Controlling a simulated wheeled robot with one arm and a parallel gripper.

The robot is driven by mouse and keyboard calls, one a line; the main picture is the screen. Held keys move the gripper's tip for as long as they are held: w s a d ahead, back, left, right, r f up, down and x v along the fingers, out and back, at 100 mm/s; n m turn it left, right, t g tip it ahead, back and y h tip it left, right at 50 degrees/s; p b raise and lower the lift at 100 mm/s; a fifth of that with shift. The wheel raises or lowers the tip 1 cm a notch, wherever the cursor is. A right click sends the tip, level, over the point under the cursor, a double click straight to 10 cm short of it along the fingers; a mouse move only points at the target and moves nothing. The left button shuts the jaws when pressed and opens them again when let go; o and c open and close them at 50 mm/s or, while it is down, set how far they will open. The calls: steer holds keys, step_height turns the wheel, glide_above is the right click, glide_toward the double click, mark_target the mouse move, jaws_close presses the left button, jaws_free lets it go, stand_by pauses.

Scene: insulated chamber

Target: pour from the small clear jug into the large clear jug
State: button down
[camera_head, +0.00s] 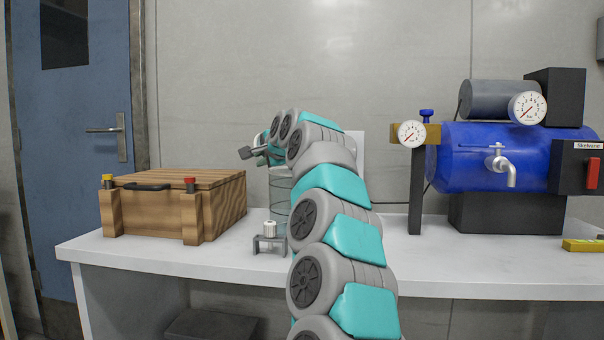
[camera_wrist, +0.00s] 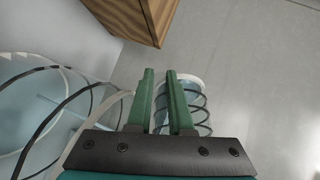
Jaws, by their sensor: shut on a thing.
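My gripper (camera_wrist: 160,75) has two green fingers with a narrow gap, shut on the small clear jug (camera_wrist: 194,100). That jug shows beside the right finger in the wrist view, with dark rings around its wall and a pale bluish inside. Its gripped part is hidden between the fingers. The large clear jug (camera_wrist: 45,108) fills the left of the wrist view, with wide rings and pale blue inside. In the head view the large clear jug (camera_head: 279,192) stands on the bench, partly behind my arm. My gripper (camera_head: 262,153) is above it there; the small jug is mostly hidden by my arm.
A wooden crate (camera_head: 175,195) stands on the white bench (camera_head: 150,250) at left. A small grey stand with a white spool-like piece (camera_head: 270,230) is near the front edge. A blue tank (camera_head: 480,155) with tap and gauges stands at right. Bench between stand and tank is partly clear.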

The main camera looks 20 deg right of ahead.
steer(key=shift+s+d+r+t+b, duration=0.35)
steer(key=shift+s+t+b, duration=0.25)
steer(key=shift+t+b, duration=0.35)
stand_by(1.1)
